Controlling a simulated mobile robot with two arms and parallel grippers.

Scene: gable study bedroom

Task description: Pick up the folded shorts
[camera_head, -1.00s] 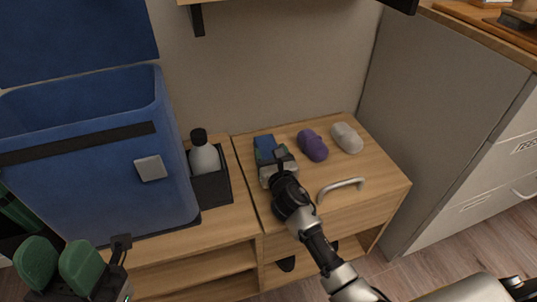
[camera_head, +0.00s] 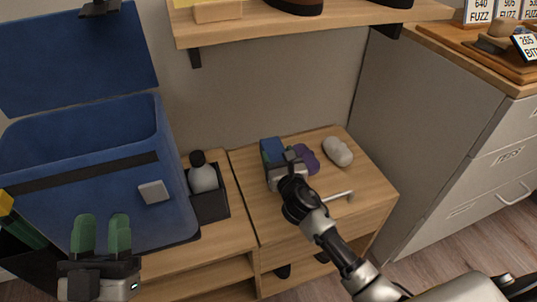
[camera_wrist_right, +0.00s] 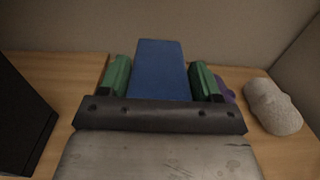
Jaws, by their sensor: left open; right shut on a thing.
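The folded shorts (camera_head: 271,144) are a blue bundle above the wooden cabinet top, and they also show in the right wrist view (camera_wrist_right: 160,68). My right gripper (camera_head: 274,155) is shut on them, its green fingers (camera_wrist_right: 160,80) on either side of the blue cloth. The gripper hides the lower part of the bundle. I cannot tell whether the bundle touches the cabinet top. My left gripper (camera_head: 103,234) is open and empty, with its green fingers pointing up in front of the blue bin.
A purple rolled item (camera_head: 306,160) and a grey-white rolled item (camera_head: 338,152) lie right of the shorts. A bottle (camera_head: 203,174) stands in a dark holder to the left. The blue bin (camera_head: 60,205) has its lid up. A shelf (camera_head: 330,27) overhangs the back.

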